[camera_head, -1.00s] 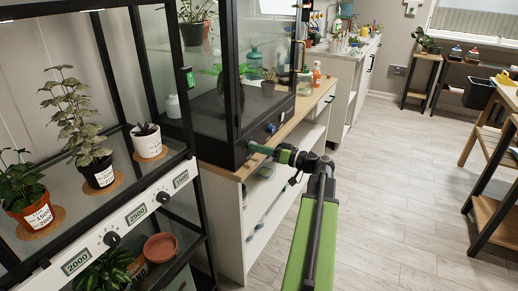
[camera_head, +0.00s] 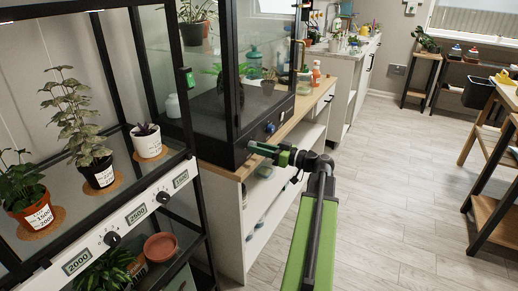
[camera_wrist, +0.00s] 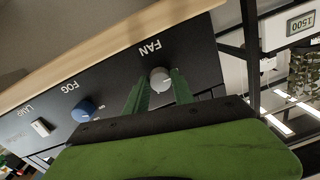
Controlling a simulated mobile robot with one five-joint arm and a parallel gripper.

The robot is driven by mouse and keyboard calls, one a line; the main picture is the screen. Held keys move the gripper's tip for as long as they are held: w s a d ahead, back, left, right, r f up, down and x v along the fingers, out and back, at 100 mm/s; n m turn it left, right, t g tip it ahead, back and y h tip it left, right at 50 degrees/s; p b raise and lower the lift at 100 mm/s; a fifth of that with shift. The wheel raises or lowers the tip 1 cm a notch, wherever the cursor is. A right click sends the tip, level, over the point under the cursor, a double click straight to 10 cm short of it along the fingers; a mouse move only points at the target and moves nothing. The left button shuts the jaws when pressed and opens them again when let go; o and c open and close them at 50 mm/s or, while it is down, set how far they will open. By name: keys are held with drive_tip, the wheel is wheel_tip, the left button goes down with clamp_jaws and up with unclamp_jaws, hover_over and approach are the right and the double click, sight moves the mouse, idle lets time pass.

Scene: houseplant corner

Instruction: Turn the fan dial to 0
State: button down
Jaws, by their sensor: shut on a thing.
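The fan dial (camera_wrist: 160,80) is a small pale grey knob on the dark control panel (camera_wrist: 118,88), beside the word FAN, which appears upside down in the wrist view. My gripper (camera_wrist: 158,82) has its two green fingers on either side of the dial and is shut on it. Which number the dial points to is too small to read. In the head view, my gripper (camera_head: 254,147) meets the front panel of the glass case (camera_head: 222,150), and its fingers hide the dial.
A blue FOG knob (camera_wrist: 88,111) and a white LAMP switch (camera_wrist: 40,127) sit along the same panel. A black-framed plant shelf (camera_head: 198,190) stands close on the left. A wooden counter (camera_head: 308,101) holds the case. The floor (camera_head: 400,180) at right is open.

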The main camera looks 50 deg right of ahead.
drive_tip(key=c, duration=1.1)
unclamp_jaws()
drive_tip(key=v, duration=1.7)
drive_tip(key=shift+s+d+r, duration=0.1)
drive_tip(key=shift+s+d, duration=0.05)
drive_tip(key=shift+s, duration=0.1)
